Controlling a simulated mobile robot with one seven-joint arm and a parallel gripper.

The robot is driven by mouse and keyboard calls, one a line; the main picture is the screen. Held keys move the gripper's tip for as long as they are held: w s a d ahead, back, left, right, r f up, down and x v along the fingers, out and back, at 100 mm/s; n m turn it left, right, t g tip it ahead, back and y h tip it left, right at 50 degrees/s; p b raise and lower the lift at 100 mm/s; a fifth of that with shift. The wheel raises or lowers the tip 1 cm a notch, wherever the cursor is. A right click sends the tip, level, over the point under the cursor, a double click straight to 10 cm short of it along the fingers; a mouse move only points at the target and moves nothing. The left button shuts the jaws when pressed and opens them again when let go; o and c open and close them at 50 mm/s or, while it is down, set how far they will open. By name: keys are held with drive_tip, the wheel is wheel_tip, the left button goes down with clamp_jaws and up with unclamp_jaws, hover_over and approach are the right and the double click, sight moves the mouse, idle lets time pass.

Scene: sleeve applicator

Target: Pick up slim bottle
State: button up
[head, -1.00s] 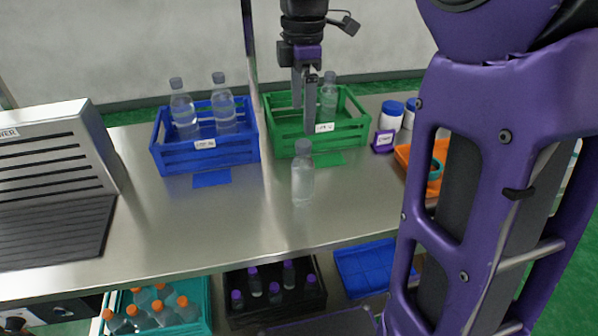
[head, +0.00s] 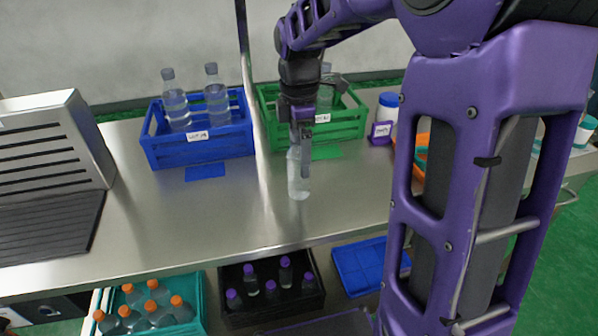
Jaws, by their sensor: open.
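The slim bottle (head: 297,187) is clear with a grey cap and stands upright on the steel table, in front of the green crate. My gripper (head: 301,165) points down at the bottle, and its fingers overlap the bottle's upper part in the head view. The jaws are open. The cap is hidden behind the gripper. I cannot tell from this view whether the fingers straddle the bottle or touch it.
A blue crate (head: 201,149) with two bottles stands left of a green crate (head: 347,130). A grey slatted unit (head: 45,140) is at the left. Bins of capped bottles sit below the table. The front middle of the table (head: 200,225) is clear.

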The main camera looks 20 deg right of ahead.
clamp_jaws()
idle(0.5)
